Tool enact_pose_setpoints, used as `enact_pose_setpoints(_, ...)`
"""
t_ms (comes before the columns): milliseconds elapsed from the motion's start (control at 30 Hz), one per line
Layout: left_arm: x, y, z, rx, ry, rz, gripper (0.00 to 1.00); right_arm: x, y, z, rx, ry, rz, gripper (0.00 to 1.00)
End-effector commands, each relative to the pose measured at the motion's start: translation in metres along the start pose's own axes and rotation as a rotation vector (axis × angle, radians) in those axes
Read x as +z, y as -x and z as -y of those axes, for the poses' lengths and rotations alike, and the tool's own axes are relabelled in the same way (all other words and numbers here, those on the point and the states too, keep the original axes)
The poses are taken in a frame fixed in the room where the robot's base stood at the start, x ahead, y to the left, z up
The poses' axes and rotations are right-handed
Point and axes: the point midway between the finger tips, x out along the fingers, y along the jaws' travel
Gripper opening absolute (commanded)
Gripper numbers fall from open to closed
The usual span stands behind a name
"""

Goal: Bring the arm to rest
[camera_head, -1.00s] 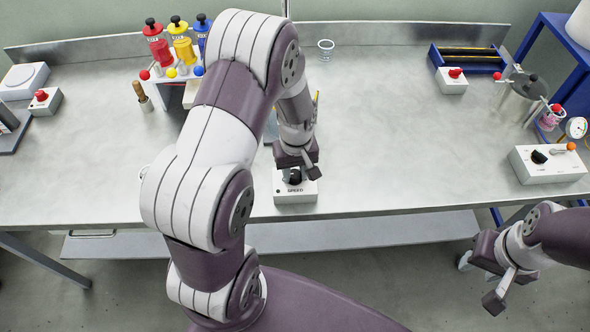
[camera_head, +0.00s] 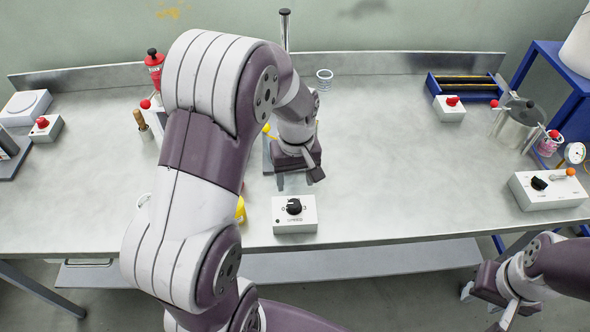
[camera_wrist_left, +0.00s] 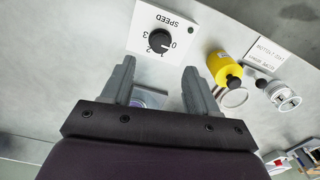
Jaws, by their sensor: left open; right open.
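My left gripper (camera_head: 298,172) hangs over the table behind the white speed box (camera_head: 294,226), apart from its black knob (camera_head: 294,206). In the left wrist view the gripper (camera_wrist_left: 156,72) is open, with nothing between its grey fingers. The speed box (camera_wrist_left: 150,22) and its knob (camera_wrist_left: 160,42) lie just beyond the fingertips there. My left arm is bent and raised in the middle of the head view. It hides part of the table and the bottle rack. My right gripper (camera_head: 488,298) is low at the right, in front of the table edge, open and empty.
A yellow bottle (camera_wrist_left: 224,68) lies close to the right finger in the wrist view, with a sign (camera_wrist_left: 267,56) beside it. A red bottle (camera_head: 154,68) stands behind my arm. A control box (camera_head: 548,190) and a pot (camera_head: 515,122) stand at right. The table's middle right is clear.

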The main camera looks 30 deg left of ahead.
Motion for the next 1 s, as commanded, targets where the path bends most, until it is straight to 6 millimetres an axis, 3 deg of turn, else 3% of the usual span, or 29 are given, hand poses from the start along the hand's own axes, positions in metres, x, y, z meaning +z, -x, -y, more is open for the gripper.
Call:
enact_pose_setpoints(100, -0.001, 0.022, -0.001, 0.002, 0.000, -0.003, 0.59, 0.000, -0.002, 0.000, 0.000, 0.000, 0.000, 0.43)
enact_pose_setpoints(233, -0.001, 0.035, 0.000, 0.001, 0.000, -0.001, 0.59, 0.000, -0.002, 0.000, 0.000, 0.000, 0.000, 0.43)
enact_pose_setpoints(767, -0.001, 0.037, 0.000, 0.001, -0.011, -0.001, 0.59, 0.000, -0.002, 0.000, 0.000, 0.000, 0.000, 0.43)
enact_pose_setpoints(867, 0.001, 0.029, 0.000, 0.020, -0.156, -0.029, 0.59, 0.000, -0.002, 0.000, 0.000, 0.000, 0.000, 0.43)
enact_pose_setpoints(1000, 0.042, 0.017, 0.010, 0.046, -0.477, -0.079, 0.59, 0.000, -0.002, 0.000, 0.000, 0.000, 0.000, 0.43)
